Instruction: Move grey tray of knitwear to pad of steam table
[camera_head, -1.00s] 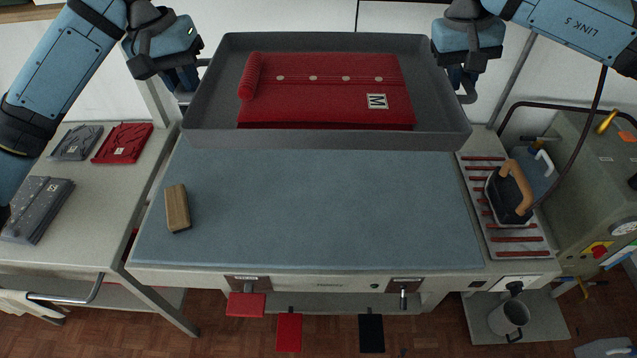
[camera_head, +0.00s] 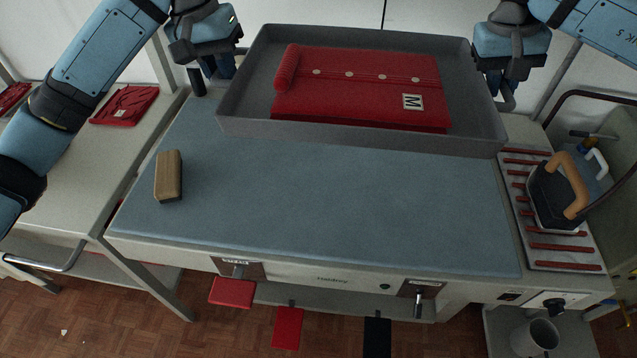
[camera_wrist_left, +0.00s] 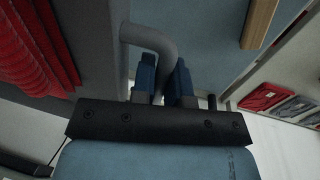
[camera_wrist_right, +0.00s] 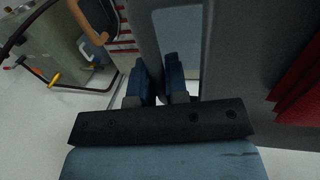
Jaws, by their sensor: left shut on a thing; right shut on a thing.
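The grey tray (camera_head: 350,134) is held level between my two grippers, over the far part of the steam table's blue-grey pad (camera_head: 320,210). Red folded knitwear (camera_head: 360,90) with buttons and an M label lies in it. My left gripper (camera_head: 222,72) is shut on the tray's left handle, which shows as a grey bar in the left wrist view (camera_wrist_left: 152,40). My right gripper (camera_head: 503,85) is shut on the right handle; its fingers also show in the right wrist view (camera_wrist_right: 167,80). The gap between tray and pad is hard to judge.
A wooden block (camera_head: 168,176) lies at the pad's left. An iron (camera_head: 558,190) stands on a red-ribbed rest (camera_head: 560,253) at the right. A side table (camera_head: 75,170) at the left carries folded red knitwear (camera_head: 125,105). The pad's middle and front are clear.

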